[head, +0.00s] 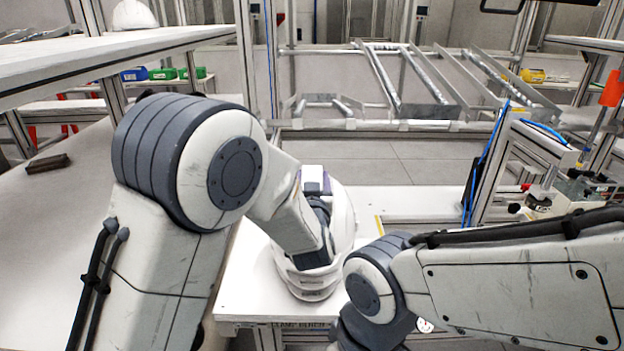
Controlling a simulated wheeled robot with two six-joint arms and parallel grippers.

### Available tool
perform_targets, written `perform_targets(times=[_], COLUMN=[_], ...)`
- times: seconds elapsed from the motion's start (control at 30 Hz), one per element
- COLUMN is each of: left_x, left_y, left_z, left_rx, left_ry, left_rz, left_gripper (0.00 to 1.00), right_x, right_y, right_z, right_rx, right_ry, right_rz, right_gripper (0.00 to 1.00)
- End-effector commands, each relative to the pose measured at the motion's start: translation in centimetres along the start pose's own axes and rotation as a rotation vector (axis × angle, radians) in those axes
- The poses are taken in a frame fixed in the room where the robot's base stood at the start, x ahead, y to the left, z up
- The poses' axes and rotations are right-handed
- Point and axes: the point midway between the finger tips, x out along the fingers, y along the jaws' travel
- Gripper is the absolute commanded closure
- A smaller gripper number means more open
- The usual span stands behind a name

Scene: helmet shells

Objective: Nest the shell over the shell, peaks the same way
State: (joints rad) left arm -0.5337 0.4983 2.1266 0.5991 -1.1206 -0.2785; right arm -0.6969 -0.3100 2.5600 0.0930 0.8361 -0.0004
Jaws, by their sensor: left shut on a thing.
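White helmet shells (343,215) stand on the white table in the middle of the head view. Several rim lines show low on the near side (310,284), so one shell appears to sit over another; my left arm hides much of them. I cannot tell whether the peaks point the same way or whether the upper shell is fully seated. My left gripper (318,250) reaches down at the near left side of the shells and is shut on the upper shell; its fingertips are mostly hidden. My right arm comes in from the right; its gripper does not show.
The white table (245,285) has bare room left of the shells. Another white helmet (133,14) sits on the shelf at the upper left. A dark block (48,163) lies on the left surface. A metal frame (495,165) with blue cables stands at the right.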

Motion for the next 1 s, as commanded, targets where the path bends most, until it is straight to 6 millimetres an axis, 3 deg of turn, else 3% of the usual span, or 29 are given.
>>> perform_targets(times=[0.4,0.43,0.5,0.8,1.0], left_x=[0.0,0.0,0.0,-0.4,-3.4], left_y=[0.0,0.0,0.0,0.0,0.1], left_z=[0.8,0.7,0.7,0.9,0.9], left_rx=[-0.001,-0.001,-0.001,0.0,0.0], left_ry=[0.004,0.004,0.003,-0.001,0.0], left_rz=[0.0,0.0,0.0,0.001,0.004], left_gripper=[1.0,0.24,0.0,0.0,0.0], right_x=[0.9,0.7,0.7,0.9,1.7], right_y=[0.1,0.1,0.1,0.1,0.1], right_z=[0.1,0.0,0.0,0.1,0.1], right_rx=[0.0,0.0,0.0,0.0,0.0], right_ry=[0.0,0.0,0.0,0.0,0.0], right_rz=[0.0,0.0,0.0,0.0,0.0], right_gripper=[0.0,0.0,0.0,0.0,0.0])
